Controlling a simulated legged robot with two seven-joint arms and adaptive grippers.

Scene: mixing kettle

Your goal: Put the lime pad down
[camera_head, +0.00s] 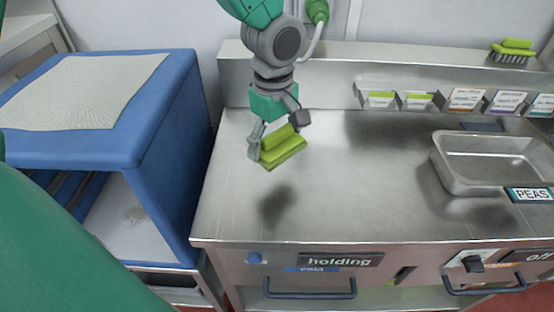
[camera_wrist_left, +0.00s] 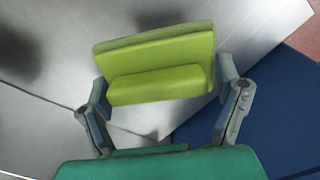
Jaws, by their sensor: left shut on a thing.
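The lime pad (camera_head: 283,150) is a bright green block with a raised grip along its back. My left gripper (camera_head: 280,136) is shut on it and holds it tilted above the left part of the steel counter (camera_head: 330,205). A dark shadow lies on the counter below and apart from the pad. In the left wrist view the pad (camera_wrist_left: 160,68) sits between the two fingers of my left gripper (camera_wrist_left: 165,95). My right gripper is not in view.
A blue box-like stand (camera_head: 160,130) with a pale mat on top is left of the counter. A steel tray (camera_head: 485,165) labelled PEAS stands at the right. Small labelled holders (camera_head: 465,99) line the back, and a green brush (camera_head: 514,49) sits on the ledge. The counter's middle is clear.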

